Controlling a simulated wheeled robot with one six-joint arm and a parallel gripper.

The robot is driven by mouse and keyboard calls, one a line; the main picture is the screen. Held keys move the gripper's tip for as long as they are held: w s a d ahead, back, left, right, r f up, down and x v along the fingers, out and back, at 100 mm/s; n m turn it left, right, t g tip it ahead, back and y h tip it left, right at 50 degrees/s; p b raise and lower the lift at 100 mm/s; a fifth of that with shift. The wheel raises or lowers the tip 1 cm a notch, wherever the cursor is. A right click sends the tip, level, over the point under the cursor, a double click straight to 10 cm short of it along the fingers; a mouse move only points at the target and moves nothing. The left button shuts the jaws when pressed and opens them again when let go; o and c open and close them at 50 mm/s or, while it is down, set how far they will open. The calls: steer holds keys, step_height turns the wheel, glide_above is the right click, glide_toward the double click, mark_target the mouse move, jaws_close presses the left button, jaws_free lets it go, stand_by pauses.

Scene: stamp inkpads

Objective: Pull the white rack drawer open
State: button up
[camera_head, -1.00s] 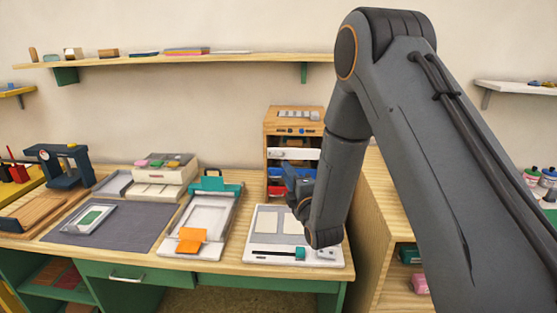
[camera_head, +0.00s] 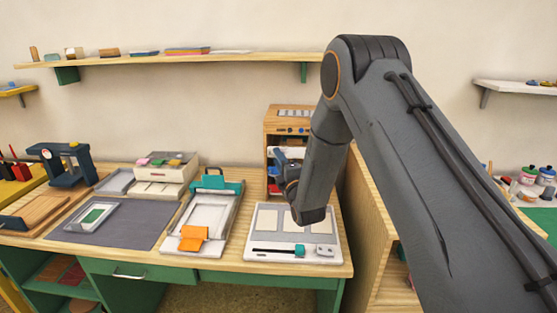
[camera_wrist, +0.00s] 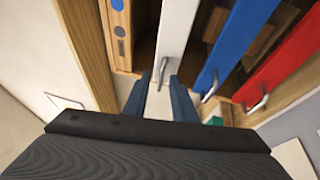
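The wooden rack (camera_head: 292,127) stands at the back of the desk. In the wrist view the white drawer (camera_wrist: 177,32) is a pale front with a metal handle (camera_wrist: 162,73). My gripper (camera_wrist: 160,78) is open, with one dark blue finger on each side of this handle; I cannot tell whether they touch it. In the head view my gripper (camera_head: 279,164) is in front of the rack and hides part of its drawers. How far the white drawer is out is not clear.
A blue drawer (camera_wrist: 235,42) and a red drawer (camera_wrist: 285,68) with metal handles lie beside the white one. A white tray-like device (camera_head: 262,245) sits on the desk in front of the rack. A wooden cabinet (camera_head: 372,205) stands at right.

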jaws_close()
stand_by(1.3)
